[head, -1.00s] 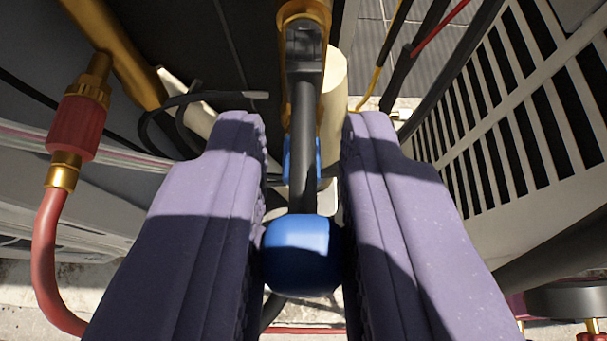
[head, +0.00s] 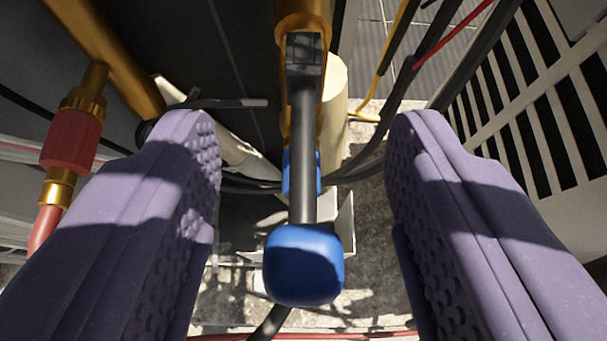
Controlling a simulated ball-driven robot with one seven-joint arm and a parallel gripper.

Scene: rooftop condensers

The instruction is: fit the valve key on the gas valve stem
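The valve key has a black shaft (head: 303,150), a blue rounded handle (head: 304,265) and a dark square head (head: 304,62). It stays up between my fingers with neither touching it. Its head is against a brass valve body (head: 303,15) at the top centre. The stem itself is hidden behind the key's head, so I cannot see how deep the key sits. My gripper (head: 305,135) is open and empty, its purple padded fingers spread on both sides of the key with a clear gap each side.
A red and brass hose fitting (head: 72,138) stands at the left. A slatted condenser grille (head: 535,110) is at the right. Dark cables (head: 370,160) and a cream pipe (head: 333,105) run behind the key. A blue piece (head: 290,172) shows behind the shaft.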

